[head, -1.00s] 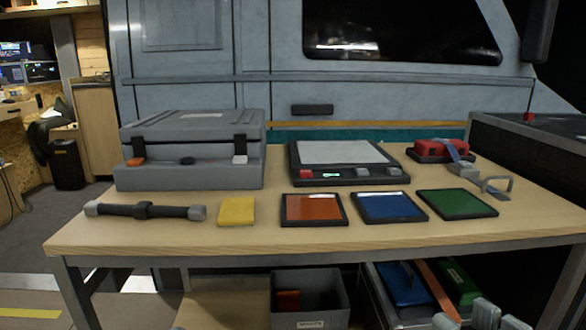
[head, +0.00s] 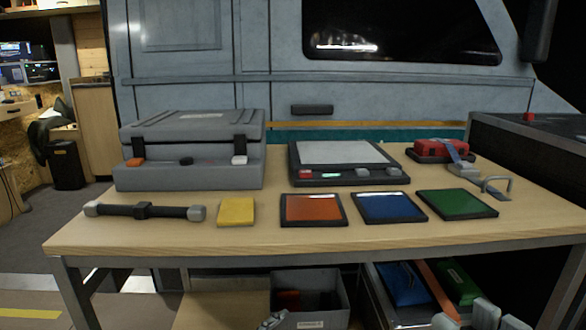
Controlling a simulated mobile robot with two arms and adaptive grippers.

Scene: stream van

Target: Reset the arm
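A small grey jointed piece, which looks like the tip of my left gripper (head: 272,320), shows at the bottom edge of the head view, in front of the grey bin under the table. Most of it is cut off, so whether it is open or shut cannot be told. No object shows in it. The wooden table (head: 240,250) stands ahead, above this gripper piece.
The table holds a grey case (head: 190,175), a dark bar (head: 145,211), a yellow block (head: 236,212), a screen device (head: 345,178), orange (head: 313,209), blue (head: 389,206) and green (head: 456,203) panels, and a red item (head: 440,147).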

